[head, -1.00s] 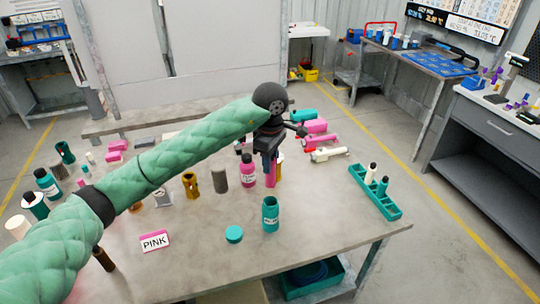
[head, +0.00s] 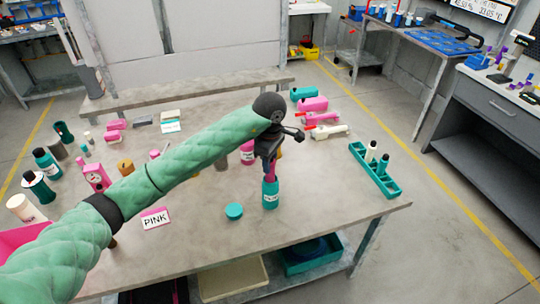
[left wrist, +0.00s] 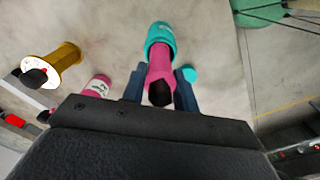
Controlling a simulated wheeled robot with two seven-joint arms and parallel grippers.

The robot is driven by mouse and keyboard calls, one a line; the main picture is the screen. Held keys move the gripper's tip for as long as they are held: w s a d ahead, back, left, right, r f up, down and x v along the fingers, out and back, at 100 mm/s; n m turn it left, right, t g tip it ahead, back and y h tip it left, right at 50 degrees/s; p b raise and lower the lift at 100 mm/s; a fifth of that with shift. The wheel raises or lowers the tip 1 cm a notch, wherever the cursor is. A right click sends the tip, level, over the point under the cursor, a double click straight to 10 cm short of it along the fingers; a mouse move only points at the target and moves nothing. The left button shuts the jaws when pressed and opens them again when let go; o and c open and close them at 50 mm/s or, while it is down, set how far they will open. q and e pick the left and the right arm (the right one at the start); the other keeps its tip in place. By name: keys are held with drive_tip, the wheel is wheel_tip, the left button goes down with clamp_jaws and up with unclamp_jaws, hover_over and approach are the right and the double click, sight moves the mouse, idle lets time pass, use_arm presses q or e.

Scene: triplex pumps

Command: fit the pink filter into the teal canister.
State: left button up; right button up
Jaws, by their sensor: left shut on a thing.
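The teal canister (head: 270,196) stands upright, lidless, near the front middle of the table; it also shows in the left wrist view (left wrist: 159,33). My left gripper (head: 269,172) is above it, shut on the pink filter (left wrist: 160,68). The filter has a dark top end and points down at the canister's mouth. Its lower end lines up with the opening; whether it is inside or just over the rim is hard to tell. The teal lid (head: 234,211) lies on the table left of the canister. My right gripper is not in view.
A pink bottle (head: 247,154) stands just behind my left arm. A teal rack (head: 375,172) with two upright parts is at the right. A PINK sign (head: 155,218) stands at the front left. Several bottles crowd the left side.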

use_arm(q)
wheel_tip(320, 180, down, 2)
drive_tip(key=shift+f, duration=0.3)
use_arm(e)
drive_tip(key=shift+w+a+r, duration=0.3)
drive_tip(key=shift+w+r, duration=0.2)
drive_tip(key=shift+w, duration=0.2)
use_arm(q)
drive_tip(key=o, duration=1)
drive_tip(key=shift+c, duration=0.2)
drive_tip(key=shift+o, duration=0.4)
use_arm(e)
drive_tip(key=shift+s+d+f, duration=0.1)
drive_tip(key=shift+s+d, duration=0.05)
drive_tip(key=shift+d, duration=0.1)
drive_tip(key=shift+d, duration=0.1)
